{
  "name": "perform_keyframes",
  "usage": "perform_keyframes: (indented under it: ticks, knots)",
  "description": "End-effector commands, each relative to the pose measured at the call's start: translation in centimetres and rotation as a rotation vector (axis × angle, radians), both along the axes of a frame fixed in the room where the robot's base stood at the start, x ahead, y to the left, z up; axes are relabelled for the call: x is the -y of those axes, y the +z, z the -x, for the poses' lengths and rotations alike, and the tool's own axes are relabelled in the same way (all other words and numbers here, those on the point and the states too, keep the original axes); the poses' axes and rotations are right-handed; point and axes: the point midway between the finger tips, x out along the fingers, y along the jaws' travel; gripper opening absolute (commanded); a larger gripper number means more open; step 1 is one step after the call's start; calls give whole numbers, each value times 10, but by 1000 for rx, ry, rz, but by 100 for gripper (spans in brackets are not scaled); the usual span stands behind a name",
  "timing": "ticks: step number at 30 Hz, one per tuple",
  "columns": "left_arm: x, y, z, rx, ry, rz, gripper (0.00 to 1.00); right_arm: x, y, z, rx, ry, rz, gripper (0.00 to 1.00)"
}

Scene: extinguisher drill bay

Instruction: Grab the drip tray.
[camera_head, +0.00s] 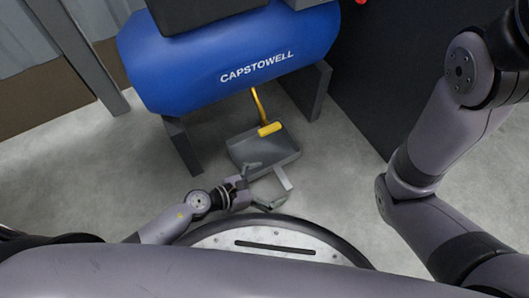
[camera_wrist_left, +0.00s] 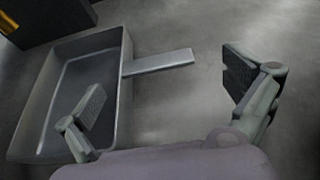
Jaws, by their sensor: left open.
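The drip tray (camera_head: 250,153) is a shallow grey rectangular pan on the concrete floor, below the front of a blue tank. Its flat light-grey handle (camera_head: 284,178) sticks out toward me. In the left wrist view the tray (camera_wrist_left: 125,105) is at the left and its handle (camera_wrist_left: 158,62) points right. My left gripper (camera_head: 266,185) is open and empty beside the handle. In the left wrist view the handle lies between the spread fingers (camera_wrist_left: 168,92), apart from both, and the left finger covers part of the tray. My right gripper is out of view.
The blue tank (camera_head: 200,60), marked CAPSTOWELL, stands on dark legs (camera_head: 182,145) above the tray. A yellow pipe (camera_head: 258,103) with a yellow bar (camera_head: 270,129) hangs from it over the tray. A dark panel (camera_head: 375,70) stands at the right.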

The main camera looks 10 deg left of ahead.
Motion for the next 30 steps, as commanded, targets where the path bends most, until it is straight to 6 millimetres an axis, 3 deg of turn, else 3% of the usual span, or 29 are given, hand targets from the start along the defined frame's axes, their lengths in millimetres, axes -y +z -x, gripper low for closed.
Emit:
perform_keyframes:
  ticks: [9,20,30]
  knots:
    - [27,-18,-28,0,0,4,100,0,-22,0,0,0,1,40]
    - [35,-20,-34,-2,0,1,100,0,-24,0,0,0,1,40]
    - [35,-20,-33,-1,1,2,78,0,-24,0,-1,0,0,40]
